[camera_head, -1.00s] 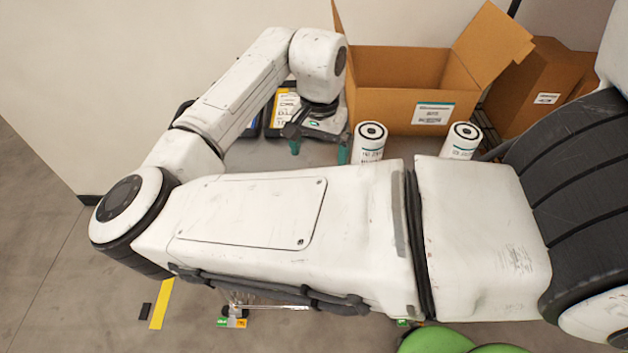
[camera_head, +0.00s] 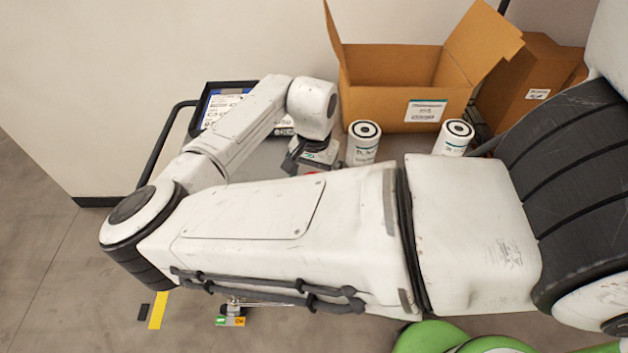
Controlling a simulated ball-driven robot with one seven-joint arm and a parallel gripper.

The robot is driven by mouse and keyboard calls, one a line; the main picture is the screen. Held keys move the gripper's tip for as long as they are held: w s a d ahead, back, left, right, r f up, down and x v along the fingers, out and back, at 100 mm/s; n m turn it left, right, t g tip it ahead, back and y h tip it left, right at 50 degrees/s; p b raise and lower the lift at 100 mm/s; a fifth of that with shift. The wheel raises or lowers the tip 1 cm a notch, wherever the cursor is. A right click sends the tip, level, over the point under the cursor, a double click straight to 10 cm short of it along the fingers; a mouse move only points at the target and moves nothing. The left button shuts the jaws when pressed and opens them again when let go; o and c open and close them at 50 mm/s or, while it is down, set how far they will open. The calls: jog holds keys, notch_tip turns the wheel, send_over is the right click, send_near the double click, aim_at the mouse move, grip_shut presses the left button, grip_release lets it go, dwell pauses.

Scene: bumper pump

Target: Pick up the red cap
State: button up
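A small sliver of red, likely the red cap (camera_head: 313,173), shows just above the top edge of my forearm, directly below my gripper. The rest of it is hidden by my arm. My gripper (camera_head: 308,160) points down over the grey cart top, close to the red sliver. Its fingertips are hidden behind my forearm, so I cannot see whether they are apart or touching anything.
Two white canisters with dark tops, a left one (camera_head: 363,143) and a right one (camera_head: 454,137), stand right of my gripper. An open cardboard box (camera_head: 385,108) stands behind them, with a closed brown box (camera_head: 530,80) further right. A dark-framed case (camera_head: 207,100) lies at the back left.

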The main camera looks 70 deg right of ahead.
jog(key=c, duration=1.1)
jog(key=shift+o, duration=0.2)
jog(key=shift+r, duration=0.15)
jog(key=shift+r, duration=0.6)
jog(key=s+a+r+b, duration=0.2)
jog(key=s+a+r, duration=0.4)
jog(key=s+r, duration=0.55)
jog(key=w+d+r+m, duration=0.1)
jog(key=d+m, duration=0.1)
jog(key=d, duration=0.3)
jog(key=d+r+m+p, duration=0.1)
jog(key=d+r+m, duration=0.1)
jog(key=d, duration=0.3)
jog(key=w+d+r+m, duration=0.1)
jog(key=d+r+m, duration=0.1)
jog(key=d+m, duration=0.2)
jog(key=shift+w+d+p, duration=0.3)
jog(key=shift+d+p, duration=0.05)
jog(key=shift+d, duration=0.05)
jog(key=shift+d+m, duration=0.5)
jog(key=shift+d, duration=0.1)
